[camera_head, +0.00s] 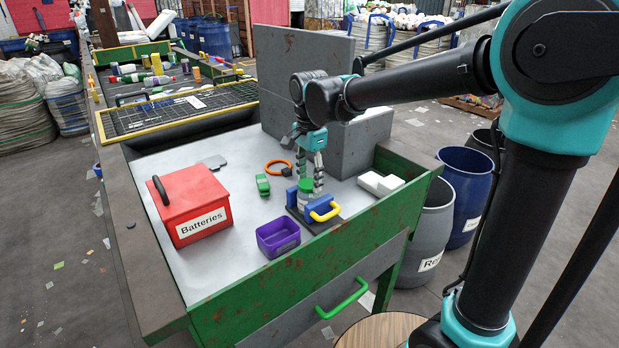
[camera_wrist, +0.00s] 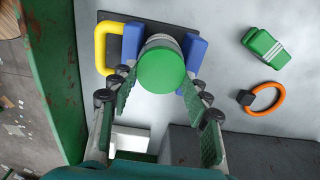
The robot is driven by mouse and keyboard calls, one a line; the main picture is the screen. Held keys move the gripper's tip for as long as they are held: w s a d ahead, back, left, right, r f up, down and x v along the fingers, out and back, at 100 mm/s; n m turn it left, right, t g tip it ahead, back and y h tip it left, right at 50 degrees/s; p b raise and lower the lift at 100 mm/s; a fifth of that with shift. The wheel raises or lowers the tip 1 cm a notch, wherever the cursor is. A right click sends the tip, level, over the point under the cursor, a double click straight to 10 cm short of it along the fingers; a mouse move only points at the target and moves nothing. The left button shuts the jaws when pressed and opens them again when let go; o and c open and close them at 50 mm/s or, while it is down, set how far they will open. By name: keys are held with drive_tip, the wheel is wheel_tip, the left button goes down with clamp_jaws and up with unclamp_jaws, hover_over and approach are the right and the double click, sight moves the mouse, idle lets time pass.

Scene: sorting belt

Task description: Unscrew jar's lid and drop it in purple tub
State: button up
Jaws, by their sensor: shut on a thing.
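The jar stands upright between the blue jaws of a clamp (camera_head: 292,197) with a yellow handle. Its round green lid (camera_head: 306,184) is on top and shows large in the wrist view (camera_wrist: 161,71), with a little of the pale jar (camera_wrist: 163,40) behind it. My gripper (camera_head: 308,180) points down over the jar, its two fingers shut on the lid from opposite sides. Whether the lid is loosened cannot be seen. The purple tub (camera_head: 262,242) sits left of the clamp near the table's front edge, with its inside looking empty.
A red Batteries box (camera_head: 190,200) stands at the left. A green object (camera_head: 263,185) and an orange ring (camera_head: 279,167) lie behind the tub. Grey blocks (camera_head: 362,140) rise behind my gripper. A green wall (camera_head: 300,270) edges the front.

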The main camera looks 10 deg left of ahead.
drive_tip(key=n, duration=0.5)
drive_tip(key=shift+d, duration=0.1)
drive_tip(key=shift+n, duration=0.3)
drive_tip(key=n, duration=0.4)
drive_tip(key=o, duration=1.2)
drive_tip(key=shift+r, duration=0.1)
